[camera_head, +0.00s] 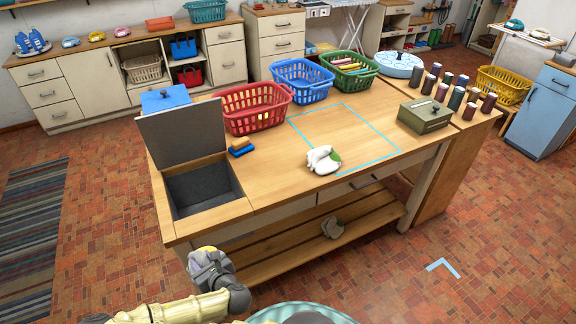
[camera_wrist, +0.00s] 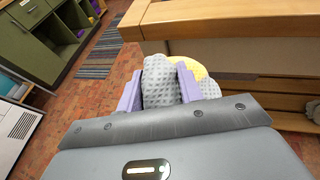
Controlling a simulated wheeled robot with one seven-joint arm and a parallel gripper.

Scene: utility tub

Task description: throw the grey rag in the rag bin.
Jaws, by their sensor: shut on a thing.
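My gripper (camera_wrist: 158,78) is shut on a grey waffle-textured rag (camera_wrist: 161,90), held between its two purple fingers in the wrist view. A yellow patch shows behind the rag; I cannot tell whether it belongs to it. In the head view my gripper (camera_head: 206,262) is in front of the table's near left corner, outside the table edge. A grey-lined bin (camera_head: 203,190), likely the rag bin, is sunk into the table's left end. Its grey lid (camera_head: 183,133) stands open at the back, and the visible inside looks empty.
On the wooden table (camera_head: 270,185) are a white cloth (camera_head: 323,160), a blue-yellow sponge (camera_head: 241,147), a green box (camera_head: 424,115) and red (camera_head: 255,106), blue (camera_head: 302,80) and green baskets (camera_head: 349,70). A crumpled greyish cloth (camera_head: 333,228) lies on the lower shelf.

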